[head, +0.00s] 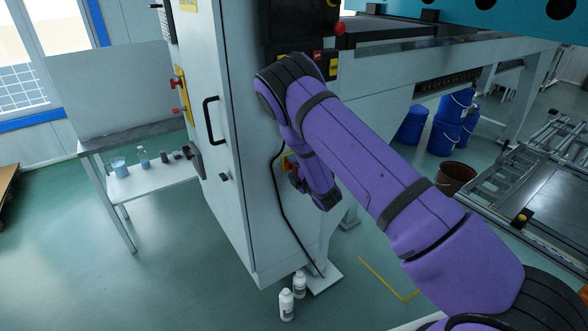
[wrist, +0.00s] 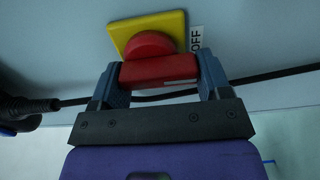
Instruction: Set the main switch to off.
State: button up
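The main switch is a red rotary knob on a yellow square plate (wrist: 147,32), fixed to the pale cabinet side. Its red handle (wrist: 158,69) lies crosswise in the wrist view. A white label reading OFF (wrist: 196,39) sits to the right of the plate, its text turned sideways. My gripper (wrist: 160,78) has one finger at each end of the handle, with no clear gap, and looks shut on it.
A black cable (wrist: 275,75) runs along the panel behind the fingers. The cabinet (head: 235,190) has a black door handle (head: 210,120). Two white bottles (head: 287,304) stand on the floor at its foot. A table (head: 150,185) is at left; blue buckets (head: 444,136) are at right.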

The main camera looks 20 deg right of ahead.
jog(key=o, duration=0.4)
jog(key=shift+s, duration=0.1)
jog(key=v, duration=1)
jog(key=shift+s, duration=0.3)
jog(key=shift+d, duration=0.1)
